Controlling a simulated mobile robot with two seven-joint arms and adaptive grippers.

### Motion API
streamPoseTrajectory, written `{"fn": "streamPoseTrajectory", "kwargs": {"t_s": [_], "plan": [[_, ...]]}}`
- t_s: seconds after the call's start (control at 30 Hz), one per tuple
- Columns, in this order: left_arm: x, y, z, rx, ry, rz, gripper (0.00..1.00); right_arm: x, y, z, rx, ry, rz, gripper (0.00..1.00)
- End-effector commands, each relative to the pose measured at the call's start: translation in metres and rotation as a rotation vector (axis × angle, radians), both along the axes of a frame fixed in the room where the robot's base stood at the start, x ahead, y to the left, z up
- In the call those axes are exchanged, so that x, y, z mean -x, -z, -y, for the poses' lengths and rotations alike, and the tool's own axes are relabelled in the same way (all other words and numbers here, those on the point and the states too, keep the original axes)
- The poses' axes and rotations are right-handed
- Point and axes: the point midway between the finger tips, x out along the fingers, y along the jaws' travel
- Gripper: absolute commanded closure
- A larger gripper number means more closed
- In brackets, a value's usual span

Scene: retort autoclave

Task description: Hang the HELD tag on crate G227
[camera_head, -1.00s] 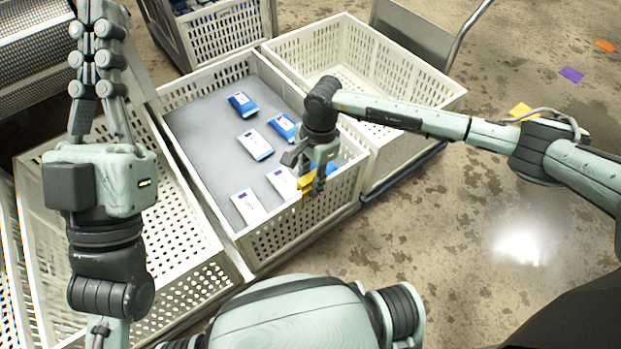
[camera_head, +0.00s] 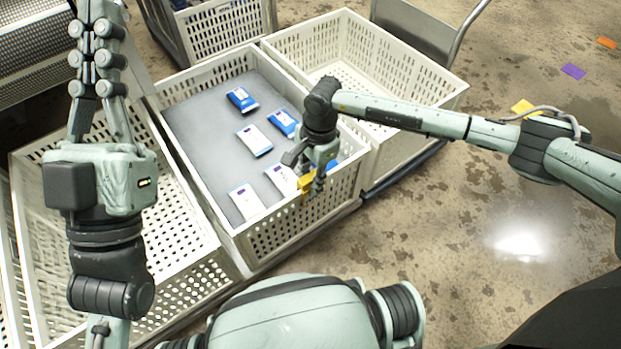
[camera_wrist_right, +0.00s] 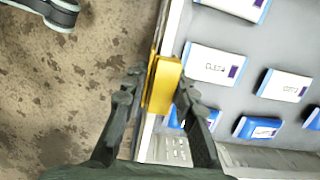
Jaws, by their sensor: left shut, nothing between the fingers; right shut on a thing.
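A yellow tag (camera_head: 306,183) is in my right gripper (camera_head: 312,180), at the near wall of the middle crate (camera_head: 290,232). In the right wrist view the yellow tag (camera_wrist_right: 162,84) sits between the two fingers of the right gripper (camera_wrist_right: 157,88), over the crate's rim (camera_wrist_right: 170,40). I cannot tell whether it hangs on the rim. Its lettering and any crate number are not readable. My left gripper (camera_head: 97,40) is shut and empty, its fingers pointing up the picture at the left, above the left crate.
The middle crate holds several blue-and-white packs (camera_head: 254,140) on a grey sheet. An empty crate (camera_head: 400,72) stands at its right, another crate (camera_head: 180,250) at its left. A cart handle (camera_head: 468,30) is behind. Coloured cards (camera_head: 572,71) lie on the otherwise open floor at right.

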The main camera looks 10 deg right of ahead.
Motion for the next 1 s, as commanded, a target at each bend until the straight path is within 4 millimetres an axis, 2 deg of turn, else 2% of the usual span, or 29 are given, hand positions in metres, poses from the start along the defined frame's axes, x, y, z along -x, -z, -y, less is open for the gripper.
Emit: {"fn": "streamPoseTrajectory", "kwargs": {"t_s": [0.37, 0.4, 0.57, 0.87, 1.0], "plan": [[0.000, 0.003, 0.000, 0.000, 0.000, 0.000, 1.00, 0.000, 0.003, 0.000, 0.000, 0.000, 0.000, 0.93], [0.000, 0.003, 0.000, 0.000, 0.000, 0.000, 1.00, 0.000, 0.003, 0.000, 0.000, 0.000, 0.000, 0.69], [0.000, 0.003, 0.000, 0.000, 0.000, 0.000, 1.00, 0.000, 0.003, 0.000, 0.000, 0.000, 0.000, 0.49], [0.000, 0.003, 0.000, 0.000, 0.000, 0.000, 1.00, 0.000, 0.002, 0.000, 0.000, 0.000, 0.000, 0.49], [0.000, 0.003, 0.000, 0.000, 0.000, 0.000, 1.00, -0.002, -0.011, 0.002, 0.000, 0.000, 0.002, 0.49]]}}
